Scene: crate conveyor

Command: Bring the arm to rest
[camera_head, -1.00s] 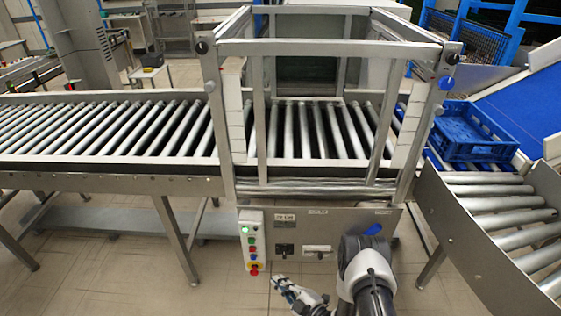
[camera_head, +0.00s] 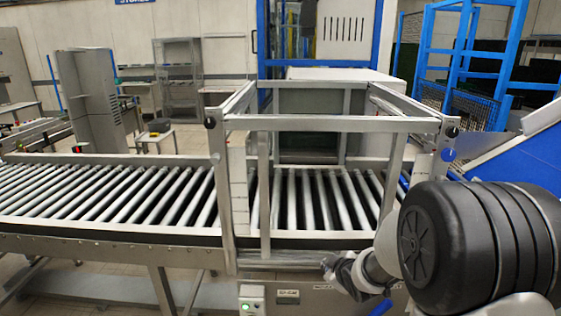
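My arm fills the lower right of the head view, with a large black joint cover (camera_head: 425,245) close to the camera. A grey link runs left from it to a small dark end part, which seems to be my gripper (camera_head: 332,266), in front of the conveyor frame's lower bar. Its fingers cannot be made out, so I cannot tell whether it is open or shut. No held object shows.
A roller conveyor (camera_head: 100,200) runs from the left into a metal frame (camera_head: 320,124). A control box with a green light (camera_head: 245,306) sits below. A blue belt (camera_head: 500,160) slopes at the right.

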